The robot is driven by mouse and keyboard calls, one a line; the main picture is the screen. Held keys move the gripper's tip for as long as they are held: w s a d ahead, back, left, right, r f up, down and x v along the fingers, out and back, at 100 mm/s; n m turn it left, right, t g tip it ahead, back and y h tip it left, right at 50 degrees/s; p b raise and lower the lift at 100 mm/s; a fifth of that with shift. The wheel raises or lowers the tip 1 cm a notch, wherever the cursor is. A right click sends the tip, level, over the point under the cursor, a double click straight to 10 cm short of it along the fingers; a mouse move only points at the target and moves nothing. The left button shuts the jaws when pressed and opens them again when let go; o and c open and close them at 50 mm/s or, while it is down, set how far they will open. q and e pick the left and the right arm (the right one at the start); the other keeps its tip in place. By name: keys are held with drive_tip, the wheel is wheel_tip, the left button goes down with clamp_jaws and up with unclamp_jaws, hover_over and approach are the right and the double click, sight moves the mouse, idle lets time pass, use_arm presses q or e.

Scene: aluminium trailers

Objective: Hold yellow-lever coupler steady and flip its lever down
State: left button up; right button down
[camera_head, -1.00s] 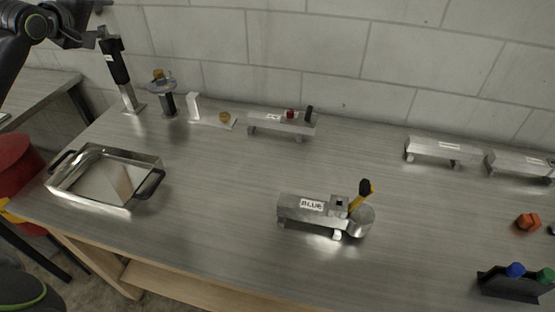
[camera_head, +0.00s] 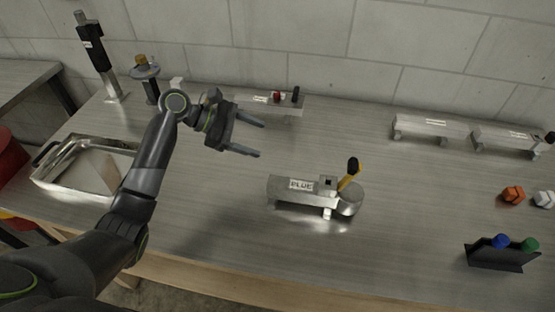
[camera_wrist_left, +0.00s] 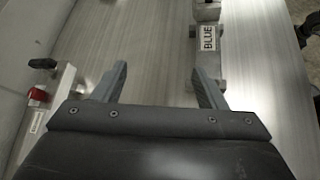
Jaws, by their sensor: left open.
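The yellow-lever coupler is a silver trailer block (camera_head: 292,190) labelled BLUE, with a round metal end (camera_head: 349,198) at its right. Its yellow lever (camera_head: 347,176) with a black tip stands up, tilted a little to the right. My left gripper (camera_head: 258,139) is open and empty above the table, to the upper left of the coupler and apart from it. In the left wrist view the fingers (camera_wrist_left: 160,84) are spread, and part of the BLUE block (camera_wrist_left: 208,45) shows beyond the right finger; its lever is out of that view. My right gripper is not in view.
A trailer with red and black knobs (camera_head: 279,103) stands behind my left gripper. Two more trailers (camera_head: 431,129) stand at the back right. A metal tray (camera_head: 52,186) lies at left, a dark holder with blue and green caps (camera_head: 503,256) at right. The table around the coupler is clear.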

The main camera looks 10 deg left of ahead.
sight(319, 181)
use_arm(q)
drive_tip(key=s+d+g, duration=0.1)
drive_tip(key=d, duration=0.1)
drive_tip(key=s+d+f+g+h, duration=0.1)
drive_tip(key=s+d, duration=0.1)
drive_tip(key=d, duration=0.1)
drive_tip(key=s+d+f+g+h, duration=0.1)
drive_tip(key=s+d, duration=0.1)
drive_tip(key=d, duration=0.1)
drive_tip(key=shift+s+f+n, duration=0.2)
drive_tip(key=shift+f+n, duration=0.05)
drive_tip(key=shift+n, duration=0.15)
drive_tip(key=x, duration=1.1)
drive_tip(key=shift+d+f, duration=0.1)
drive_tip(key=shift+d, duration=0.15)
clamp_jaws()
